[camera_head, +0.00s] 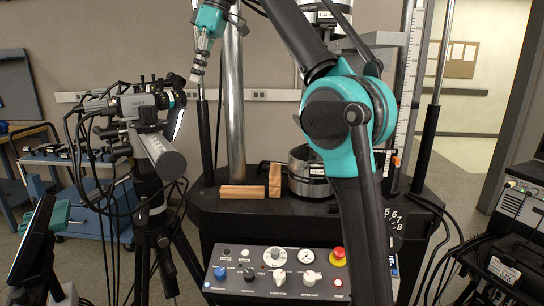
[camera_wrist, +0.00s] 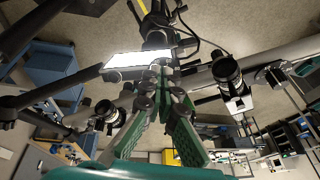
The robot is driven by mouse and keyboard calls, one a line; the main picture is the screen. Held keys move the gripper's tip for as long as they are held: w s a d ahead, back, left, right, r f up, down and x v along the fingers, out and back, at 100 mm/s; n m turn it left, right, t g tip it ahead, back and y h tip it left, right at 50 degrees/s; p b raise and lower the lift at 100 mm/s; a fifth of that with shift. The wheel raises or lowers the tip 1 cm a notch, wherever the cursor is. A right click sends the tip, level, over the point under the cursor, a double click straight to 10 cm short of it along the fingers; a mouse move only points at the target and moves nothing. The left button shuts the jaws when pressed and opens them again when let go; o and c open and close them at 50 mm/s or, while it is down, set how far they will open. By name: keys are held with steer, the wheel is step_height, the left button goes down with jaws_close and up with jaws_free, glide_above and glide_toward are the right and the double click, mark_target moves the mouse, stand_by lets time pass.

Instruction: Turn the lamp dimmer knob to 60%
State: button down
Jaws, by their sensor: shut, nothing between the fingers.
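A lit white lamp panel (camera_wrist: 138,62) shows in the wrist view, just beyond my fingertips. In the head view the lamp (camera_head: 179,124) is edge-on, beside the camera rig on the left tripod. I cannot make out its dimmer knob or its setting in either view. My gripper (camera_head: 197,76) points down at the upper left of the head view, above and slightly right of the lamp. In the wrist view its green fingers (camera_wrist: 160,76) converge at the tips, shut and empty. I cannot tell whether they touch anything.
The camera rig (camera_head: 145,105) and its tripod have loose cables. A black test machine base (camera_head: 430,208) carries wooden blocks (camera_head: 242,191) and a metal cylinder. Its control panel (camera_head: 230,256) has several knobs and a red stop button (camera_head: 338,253). A blue cart (camera_head: 60,160) stands at left.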

steer(key=shift+d+r, duration=0.2)
steer(key=shift+r, duration=0.25)
step_height(320, 180, down, 5)
steer(key=s+a, duration=0.2)
steer(key=shift+s+a+f, duration=0.15)
steer(key=shift+s+a, duration=0.2)
steer(key=shift+s, duration=0.05)
stand_by(0.4)
steer(key=shift+w, duration=0.55)
stand_by(0.7)
steer(key=shift+w, duration=0.35)
steer(key=shift+w, duration=0.15)
steer(key=shift+d+f, duration=0.1)
stand_by(0.4)
